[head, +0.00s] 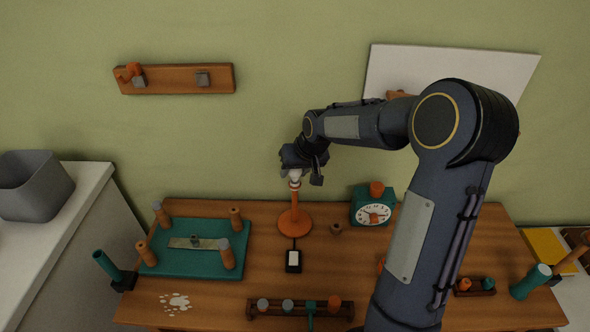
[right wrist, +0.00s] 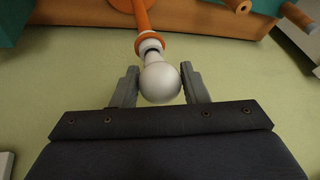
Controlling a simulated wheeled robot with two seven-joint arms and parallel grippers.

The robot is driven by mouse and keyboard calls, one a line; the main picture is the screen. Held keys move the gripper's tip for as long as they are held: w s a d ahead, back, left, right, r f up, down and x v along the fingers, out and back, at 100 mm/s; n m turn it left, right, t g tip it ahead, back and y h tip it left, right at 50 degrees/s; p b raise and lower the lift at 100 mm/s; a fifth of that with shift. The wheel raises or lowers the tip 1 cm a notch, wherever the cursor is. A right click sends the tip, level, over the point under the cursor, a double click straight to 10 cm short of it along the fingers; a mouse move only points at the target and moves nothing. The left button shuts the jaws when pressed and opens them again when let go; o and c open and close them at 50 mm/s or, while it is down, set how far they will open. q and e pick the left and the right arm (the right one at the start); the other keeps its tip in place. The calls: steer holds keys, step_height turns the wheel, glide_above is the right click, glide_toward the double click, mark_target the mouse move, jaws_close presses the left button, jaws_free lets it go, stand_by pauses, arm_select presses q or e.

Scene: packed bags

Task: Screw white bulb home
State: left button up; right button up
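The white bulb (right wrist: 159,83) is round and sits at the top of the orange lamp (head: 294,221), which stands upright on the table. In the right wrist view the bulb lies in line with the lamp's white collar (right wrist: 151,43), with a narrow dark band between them. My right gripper (head: 297,170) is above the lamp, pointing down at its top. Its two grey fingers (right wrist: 160,82) are on either side of the bulb and appear to touch it. In the head view the bulb (head: 295,176) is partly hidden by the gripper. My left gripper is not in view.
A wooden rack (head: 262,311) is at the front edge. My right arm covers the table's right middle.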

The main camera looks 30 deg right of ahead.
steer(key=o, duration=0.4)
steer(key=shift+r, duration=0.1)
steer(key=a+v, duration=0.1)
steer(key=v, duration=0.6)
steer(key=s+a+r+y, duration=0.1)
steer(key=s+a+r, duration=0.1)
steer(key=s, duration=0.4)
steer(key=s+a+r, duration=0.2)
steer(key=s, duration=0.5)
steer(key=shift+n+t+y, duration=0.4)
steer(key=shift+n+y, duration=0.3)
steer(key=shift+y, duration=0.2)
steer(key=s+a+f, duration=0.1)
steer(key=s+a, duration=0.1)
steer(key=s, duration=0.2)
steer(key=s+a+f, duration=0.2)
steer(key=s, duration=0.2)
steer(key=s+a+f+b, duration=0.1)
steer(key=s+a, duration=0.2)
steer(key=s, duration=0.2)
steer(key=shift+s+a+f, duration=0.1)
steer(key=shift+f, duration=0.25)
